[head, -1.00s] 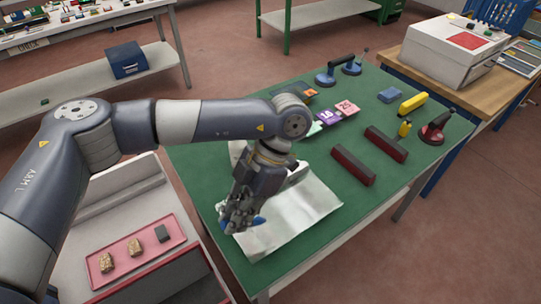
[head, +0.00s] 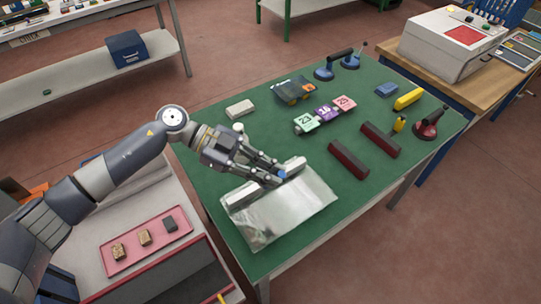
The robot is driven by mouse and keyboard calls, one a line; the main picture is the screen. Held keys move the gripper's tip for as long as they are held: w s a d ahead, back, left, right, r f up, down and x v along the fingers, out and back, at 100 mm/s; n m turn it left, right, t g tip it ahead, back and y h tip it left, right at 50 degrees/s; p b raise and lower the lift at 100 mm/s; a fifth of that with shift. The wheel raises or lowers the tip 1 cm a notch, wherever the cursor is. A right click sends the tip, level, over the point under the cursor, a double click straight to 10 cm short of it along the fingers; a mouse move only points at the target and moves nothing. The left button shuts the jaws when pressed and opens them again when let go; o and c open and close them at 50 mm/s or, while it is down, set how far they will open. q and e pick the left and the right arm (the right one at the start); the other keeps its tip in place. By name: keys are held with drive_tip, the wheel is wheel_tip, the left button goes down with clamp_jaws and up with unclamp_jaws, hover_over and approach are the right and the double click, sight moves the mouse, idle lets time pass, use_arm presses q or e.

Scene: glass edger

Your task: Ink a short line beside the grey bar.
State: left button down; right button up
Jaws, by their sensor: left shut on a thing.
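A clear, shiny glass sheet (head: 290,212) lies on the near left part of the green table. A pale grey bar (head: 294,165) lies along the sheet's far left edge; its other end (head: 242,196) also shows, and my gripper covers its middle. My left gripper (head: 279,173) reaches in from the left over the bar and is shut on a small blue-tipped thing (head: 282,175), which looks like a marker. Its tip is near the bar's right end; I cannot tell whether it touches the glass. No ink line can be made out. My right gripper is out of view.
Two dark red bars (head: 349,159) lie right of the glass. Numbered tags (head: 324,112), a white block (head: 240,108), suction lifters and a yellow tool (head: 409,98) stand farther back. A pink tray (head: 146,240) with small blocks is at the left.

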use_arm(q)
drive_tip(key=shift+w+d+r+n+t+h+p, duration=0.1)
drive_tip(key=shift+w+r+n+t+h+p, duration=0.1)
drive_tip(key=shift+w+n+t+h, duration=0.3)
drive_tip(key=shift+w+d+r+n+t+h+p, duration=0.1)
drive_tip(key=shift+w+n+t+h+p, duration=0.1)
drive_tip(key=shift+n+t, duration=0.9)
drive_tip(key=shift+t, duration=0.2)
drive_tip(key=f+b, duration=0.1)
drive_tip(key=b, duration=0.1)
drive_tip(key=f+b, duration=0.1)
drive_tip(key=f, duration=0.1)
drive_tip(key=w+f+b, duration=0.1)
drive_tip(key=f+b, duration=0.1)
drive_tip(key=shift+b, duration=0.3)
drive_tip(key=shift+s, duration=0.1)
